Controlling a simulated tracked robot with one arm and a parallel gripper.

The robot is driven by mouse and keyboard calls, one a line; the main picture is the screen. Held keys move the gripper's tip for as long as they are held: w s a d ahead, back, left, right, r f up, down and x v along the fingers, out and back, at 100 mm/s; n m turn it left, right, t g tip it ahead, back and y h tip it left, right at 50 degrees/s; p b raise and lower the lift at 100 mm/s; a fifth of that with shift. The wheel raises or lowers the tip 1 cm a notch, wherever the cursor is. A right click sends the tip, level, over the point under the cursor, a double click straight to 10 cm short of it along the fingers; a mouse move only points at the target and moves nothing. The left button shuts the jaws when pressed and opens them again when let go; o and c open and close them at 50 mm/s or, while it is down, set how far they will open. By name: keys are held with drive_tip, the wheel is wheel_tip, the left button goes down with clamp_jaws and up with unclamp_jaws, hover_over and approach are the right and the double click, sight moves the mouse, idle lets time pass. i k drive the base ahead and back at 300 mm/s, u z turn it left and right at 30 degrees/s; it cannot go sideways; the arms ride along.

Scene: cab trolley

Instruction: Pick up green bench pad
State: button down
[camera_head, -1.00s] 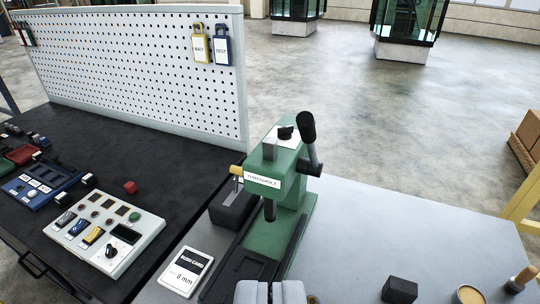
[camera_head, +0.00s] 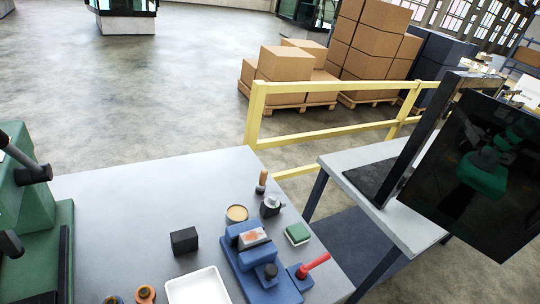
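A small green pad (camera_head: 298,234) with a pale edge lies on the grey bench top (camera_head: 120,195), near its right edge. I take it for the green bench pad. It sits just right of a blue fixture (camera_head: 245,262) and stands apart from it. Nothing covers the pad. My gripper does not show in this view.
Near the pad are a red-handled tool on a blue block (camera_head: 311,265), a small metal item (camera_head: 270,205), a round tin (camera_head: 237,213), a black block (camera_head: 184,240) and a white tray (camera_head: 198,287). The green press (camera_head: 35,230) stands left. A monitor (camera_head: 478,165) and yellow rail (camera_head: 330,92) are right.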

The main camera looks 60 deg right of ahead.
sight(297, 234)
drive_tip(key=k, duration=0.5)
drive_tip(key=z, duration=1.15)
drive_tip(key=k, duration=0.4)
drive_tip(key=z, duration=0.2)
